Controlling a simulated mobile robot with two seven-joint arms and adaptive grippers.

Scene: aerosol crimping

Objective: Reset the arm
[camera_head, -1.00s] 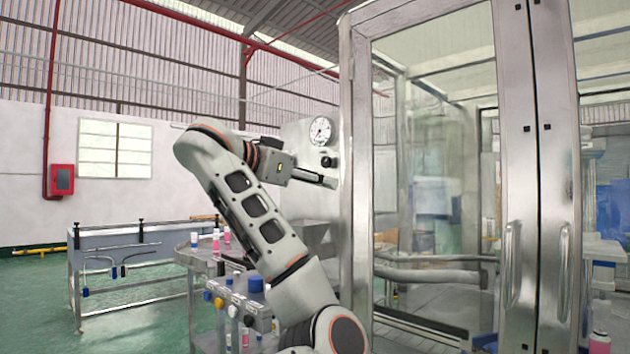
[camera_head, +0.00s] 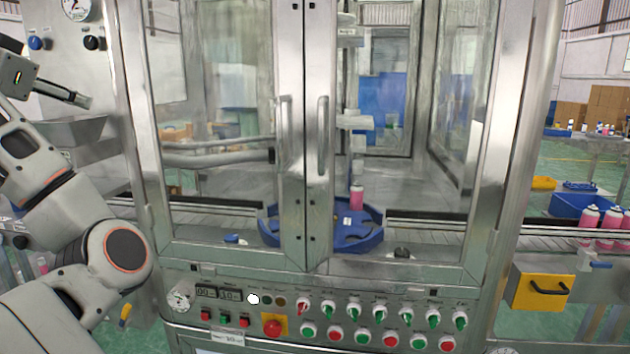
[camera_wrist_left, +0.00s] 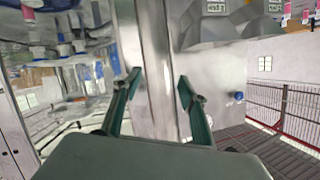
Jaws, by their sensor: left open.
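My left arm comes in at the left of the head view, bent upward in front of the crimping machine (camera_head: 290,220). Its gripper (camera_head: 84,100) is beside the machine's left frame post, at about the height of the glass doors. In the left wrist view the two green-edged fingers (camera_wrist_left: 158,84) are spread apart with nothing between them. A metal post (camera_wrist_left: 155,60) shows behind the gap. I cannot tell whether the gripper touches the machine. My right gripper is not in view.
The glass doors (camera_head: 303,130) are shut. Inside, a pink can (camera_head: 356,198) stands at a blue rotary holder (camera_head: 372,238). A control panel (camera_head: 330,318) is below. Pink cans (camera_head: 588,222) stand on the right conveyor, by a blue bin (camera_head: 572,204).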

